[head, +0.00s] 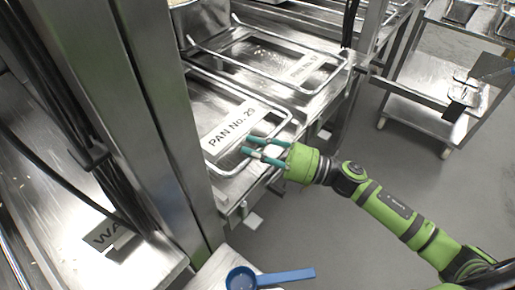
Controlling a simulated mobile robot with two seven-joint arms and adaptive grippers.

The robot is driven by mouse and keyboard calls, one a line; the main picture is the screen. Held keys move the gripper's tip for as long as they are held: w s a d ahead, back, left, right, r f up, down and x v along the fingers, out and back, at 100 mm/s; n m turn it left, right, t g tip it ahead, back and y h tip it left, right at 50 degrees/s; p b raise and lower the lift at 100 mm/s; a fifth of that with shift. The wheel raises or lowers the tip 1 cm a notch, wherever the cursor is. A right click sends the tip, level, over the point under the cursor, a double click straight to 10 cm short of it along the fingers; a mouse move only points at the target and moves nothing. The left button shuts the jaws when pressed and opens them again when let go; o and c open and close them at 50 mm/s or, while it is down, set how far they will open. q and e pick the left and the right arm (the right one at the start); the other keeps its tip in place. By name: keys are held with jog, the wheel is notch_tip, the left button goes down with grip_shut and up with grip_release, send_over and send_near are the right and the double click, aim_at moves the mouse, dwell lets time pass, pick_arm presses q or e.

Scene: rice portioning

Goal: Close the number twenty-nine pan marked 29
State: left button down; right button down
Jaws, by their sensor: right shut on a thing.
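The pan marked "PAN No. 29" (231,131) is in the middle of the head view, in the metal frame beside a steel post. Its white label lies across its near part, with a bent wire loop around it. The steel inside of the pan shows behind the label. My right gripper (258,149) comes in from the right and is shut on the near part of the wire loop, just right of the label. Its fingertips partly cover the wire. My left gripper is not in view.
Another labelled pan (304,68) with a wire loop sits behind. A blue scoop (270,279) lies at the bottom. A steel cart (425,95) stands right; grey floor is clear between.

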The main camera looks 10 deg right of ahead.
jog(key=c, duration=1.1)
grip_release()
jog(key=shift+w, duration=0.1)
jog(key=shift+o, duration=0.2)
jog(key=shift+d, duration=0.1)
jog(key=v, duration=1.2)
jog(key=shift+f, duration=0.15)
